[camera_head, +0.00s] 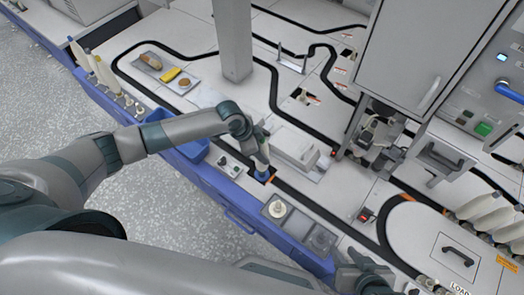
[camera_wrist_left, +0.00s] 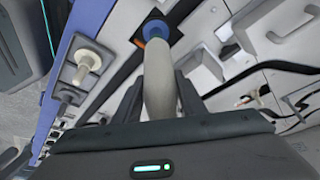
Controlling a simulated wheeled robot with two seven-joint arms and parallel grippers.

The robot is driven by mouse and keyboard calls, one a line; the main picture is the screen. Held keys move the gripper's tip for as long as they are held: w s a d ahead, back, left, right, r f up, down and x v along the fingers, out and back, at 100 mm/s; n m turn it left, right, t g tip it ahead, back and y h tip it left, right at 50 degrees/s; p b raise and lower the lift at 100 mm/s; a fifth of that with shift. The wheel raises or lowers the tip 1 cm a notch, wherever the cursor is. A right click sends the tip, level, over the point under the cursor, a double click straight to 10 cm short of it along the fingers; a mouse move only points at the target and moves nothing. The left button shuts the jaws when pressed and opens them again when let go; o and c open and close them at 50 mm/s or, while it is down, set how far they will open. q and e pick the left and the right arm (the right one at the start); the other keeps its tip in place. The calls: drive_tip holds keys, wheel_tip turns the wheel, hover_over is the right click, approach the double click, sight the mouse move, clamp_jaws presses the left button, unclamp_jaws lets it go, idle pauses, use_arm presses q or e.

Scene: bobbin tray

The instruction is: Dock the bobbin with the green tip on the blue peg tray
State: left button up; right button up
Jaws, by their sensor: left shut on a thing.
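My left gripper (camera_head: 262,160) is shut on a pale bobbin, which shows between the fingers in the left wrist view (camera_wrist_left: 160,80). The bobbin's far end meets or hangs just over the round blue peg tray (camera_wrist_left: 155,29); I cannot tell whether it is seated. The blue peg tray (camera_head: 262,175) is under the gripper in the head view, beside an orange mark on the black track. The gripper hides most of the bobbin there, and its tip colour is not clear. My right gripper (camera_head: 366,272) is low at the right; its jaws are unclear.
A cream peg tray (camera_head: 278,208) sits in a grey recess to the right. A blue bin (camera_head: 190,148) is left of the gripper. Pale bobbins (camera_head: 104,74) stand at the far left and others (camera_head: 478,206) at the right. A white block (camera_head: 296,148) is close behind the gripper.

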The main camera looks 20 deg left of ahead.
use_arm(q)
drive_tip(key=o, duration=0.9)
drive_tip(key=shift+c, duration=0.2)
